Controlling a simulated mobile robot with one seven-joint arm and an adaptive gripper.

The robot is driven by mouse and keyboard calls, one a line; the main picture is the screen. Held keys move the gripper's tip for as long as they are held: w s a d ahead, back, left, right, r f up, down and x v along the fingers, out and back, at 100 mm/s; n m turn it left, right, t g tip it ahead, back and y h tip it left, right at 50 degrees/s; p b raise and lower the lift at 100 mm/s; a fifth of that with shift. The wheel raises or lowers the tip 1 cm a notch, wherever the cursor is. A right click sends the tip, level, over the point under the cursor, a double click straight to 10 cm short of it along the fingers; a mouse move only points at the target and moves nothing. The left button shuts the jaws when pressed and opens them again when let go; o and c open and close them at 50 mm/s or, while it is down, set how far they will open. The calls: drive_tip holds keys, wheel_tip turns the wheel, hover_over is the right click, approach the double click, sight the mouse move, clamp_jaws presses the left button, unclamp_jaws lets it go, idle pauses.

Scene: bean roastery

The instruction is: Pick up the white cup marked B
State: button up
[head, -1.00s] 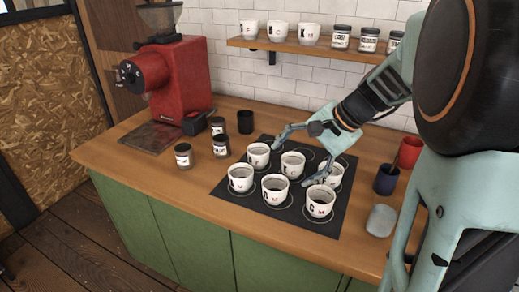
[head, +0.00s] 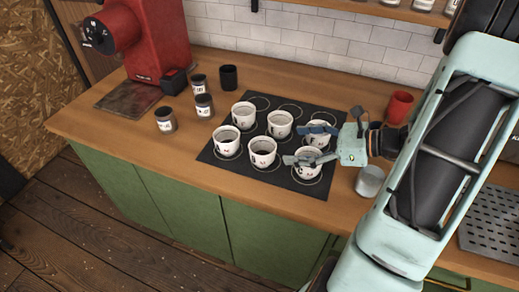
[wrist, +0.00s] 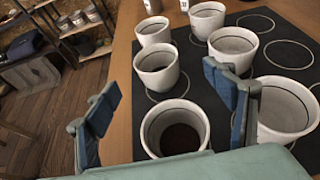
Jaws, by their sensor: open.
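Several white cups stand upright on a black mat (head: 251,104) with ring marks. They include a back-left cup (head: 243,115), a front-left cup (head: 227,142), a front-middle cup (head: 262,152) and a front-right cup (head: 304,171). Their small letters are too blurred to tell which is B. My gripper (head: 303,144) is open and empty, reaching in from the right above the right-hand cups and partly hiding them. In the wrist view, its two blue-padded fingers (wrist: 165,108) are spread, with a near cup (wrist: 172,137) with dark contents showing between them and another cup (wrist: 283,110) right of the right finger.
A red grinder (head: 150,40) stands at the back left. Dark jars (head: 166,120) and a black cup (head: 229,77) are left of the mat. A red mug (head: 400,106) and a grey container (head: 369,181) are near my arm. A shelf (head: 370,8) runs along the tiled wall.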

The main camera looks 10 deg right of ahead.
sight(251, 146)
drive_tip(key=x, duration=0.5)
drive_tip(key=shift+a, duration=0.1)
drive_tip(key=shift+s+x, duration=0.2)
drive_tip(key=shift+x, duration=2.6)
drive_tip(key=shift+a, duration=0.15)
drive_tip(key=shift+c, duration=0.4)
drive_tip(key=shift+r, duration=0.1)
drive_tip(key=c, duration=1.3)
drive_tip(key=shift+c, duration=0.3)
